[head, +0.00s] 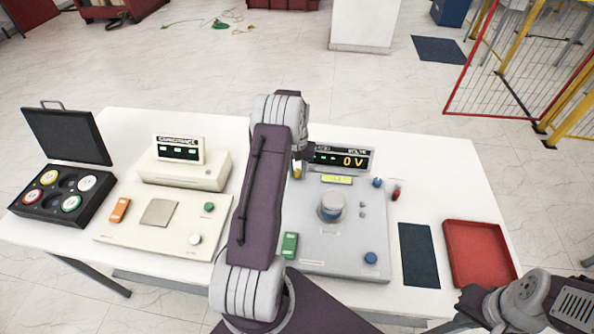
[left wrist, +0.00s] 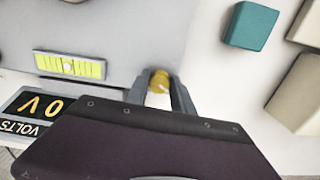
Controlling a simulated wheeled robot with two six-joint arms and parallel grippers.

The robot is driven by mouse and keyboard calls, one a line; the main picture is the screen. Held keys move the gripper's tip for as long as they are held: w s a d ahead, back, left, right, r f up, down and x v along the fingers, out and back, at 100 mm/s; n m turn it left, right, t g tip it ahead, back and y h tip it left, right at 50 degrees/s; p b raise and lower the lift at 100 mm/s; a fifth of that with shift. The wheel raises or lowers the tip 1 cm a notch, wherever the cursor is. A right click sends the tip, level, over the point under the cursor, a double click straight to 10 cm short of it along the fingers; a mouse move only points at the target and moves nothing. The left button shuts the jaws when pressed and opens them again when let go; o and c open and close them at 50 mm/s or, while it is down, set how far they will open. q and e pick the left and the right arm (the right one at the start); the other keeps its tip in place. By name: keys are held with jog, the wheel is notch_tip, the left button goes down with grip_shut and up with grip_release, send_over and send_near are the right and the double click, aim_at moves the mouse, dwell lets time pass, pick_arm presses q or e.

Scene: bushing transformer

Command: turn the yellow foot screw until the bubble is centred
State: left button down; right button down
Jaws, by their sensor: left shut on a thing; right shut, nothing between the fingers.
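The yellow foot screw (head: 297,173) stands at the back left corner of the grey instrument base (head: 375,245). My left gripper (left wrist: 160,88) is shut on the screw, with one finger on each side of its head in the left wrist view. The screw head (left wrist: 159,77) has a pale mark. In the head view my left arm hides part of the screw and gripper. The yellow-green level vial (head: 337,180) lies right of the screw; in the left wrist view (left wrist: 69,65) a small pale bubble shows near its middle, its exact offset too small to tell. My right gripper's fingers are not visible.
The display (head: 342,158) reading 0 V stands behind the vial. A green switch (head: 289,245), blue knobs (head: 371,257) and a central round post (head: 331,207) are on the base. A red tray (head: 480,252) and dark mat (head: 418,255) lie to the right.

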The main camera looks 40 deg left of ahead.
aim_at(298, 172)
pick_arm(q)
jog(key=shift+w+a+r, duration=0.15)
jog(key=shift+w+r, duration=0.1)
jog(key=c, duration=1.2)
grip_release()
jog(key=shift+o, duration=0.6)
jog(key=shift+s+f, duration=0.1)
jog(key=shift+f, duration=0.05)
jog(key=shift+r, duration=0.45)
notch_tip(298, 172, up, 8)
jog(key=b, duration=0.1)
jog(key=shift+b, duration=0.4)
jog(key=shift+r, duration=0.1)
